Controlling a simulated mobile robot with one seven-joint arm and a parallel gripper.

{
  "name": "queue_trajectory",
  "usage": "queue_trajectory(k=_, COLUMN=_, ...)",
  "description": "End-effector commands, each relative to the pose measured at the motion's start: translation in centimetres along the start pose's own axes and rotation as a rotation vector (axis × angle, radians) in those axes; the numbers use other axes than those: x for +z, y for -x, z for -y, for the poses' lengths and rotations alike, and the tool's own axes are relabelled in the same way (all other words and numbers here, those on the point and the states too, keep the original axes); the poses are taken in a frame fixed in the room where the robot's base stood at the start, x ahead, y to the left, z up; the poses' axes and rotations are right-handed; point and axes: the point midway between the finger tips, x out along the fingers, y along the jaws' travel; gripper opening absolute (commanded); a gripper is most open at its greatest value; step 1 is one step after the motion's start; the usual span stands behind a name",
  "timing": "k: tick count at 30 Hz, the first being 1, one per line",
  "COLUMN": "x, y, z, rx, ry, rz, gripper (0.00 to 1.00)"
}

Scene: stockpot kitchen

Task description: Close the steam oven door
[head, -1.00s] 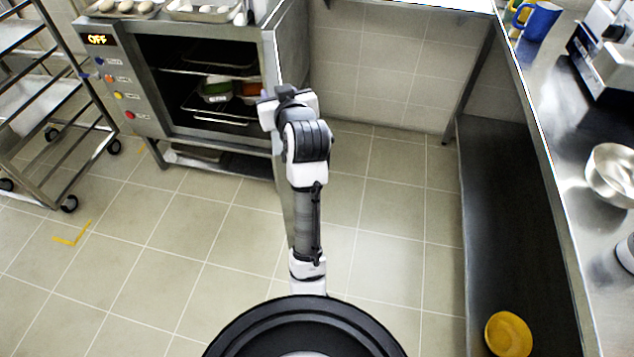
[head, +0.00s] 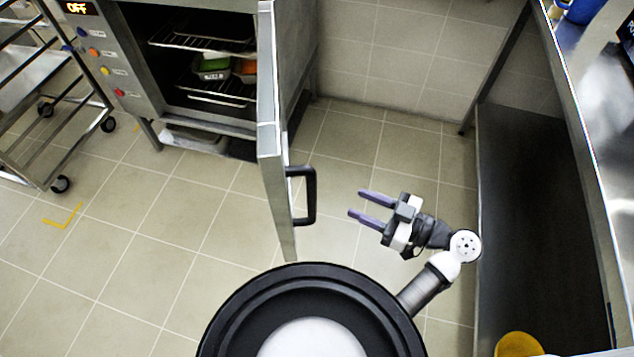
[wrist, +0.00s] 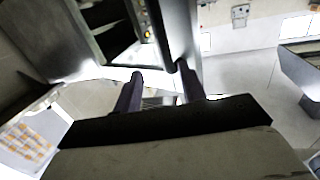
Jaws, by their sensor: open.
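The steam oven (head: 137,60) stands at the upper left in the head view, its cavity in plain sight. Its door (head: 268,110) is swung wide open and projects toward me, seen nearly edge-on. A black bar handle (head: 309,195) is on the door's right-hand face. My gripper (head: 361,203) is to the right of the handle, open and empty, with its two purple-grey fingers pointing left toward it. It is apart from the handle. In the wrist view the two dark fingers (wrist: 158,92) are spread, with the metal door (wrist: 179,35) beyond them.
Racks and food pans (head: 213,68) are inside the oven. A wheeled tray rack (head: 50,120) stands at the left. A steel counter (head: 590,160) with a dark lower shelf (head: 530,220) runs along the right, close to my arm. A yellow bowl (head: 519,345) is on the shelf. Tiled floor is clear left of the door.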

Motion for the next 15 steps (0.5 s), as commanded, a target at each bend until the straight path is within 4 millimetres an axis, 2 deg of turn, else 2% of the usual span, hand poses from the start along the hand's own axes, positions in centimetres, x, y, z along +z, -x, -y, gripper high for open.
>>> queue_trajectory(k=1, x=1.4, y=0.5, z=0.4, rx=-0.003, ry=0.013, rz=-0.017, gripper=0.41)
queue_trajectory(k=5, x=1.7, y=0.9, z=0.9, rx=-0.013, ry=0.036, rz=-0.041, gripper=0.41)
queue_trajectory(k=8, x=1.5, y=0.4, z=1.0, rx=-0.016, ry=0.039, rz=-0.046, gripper=0.41)
queue_trajectory(k=11, x=1.3, y=-0.8, z=1.1, rx=-0.017, ry=0.038, rz=-0.044, gripper=0.41)
queue_trajectory(k=15, x=1.1, y=-3.6, z=1.1, rx=-0.019, ry=0.036, rz=-0.044, gripper=0.41)
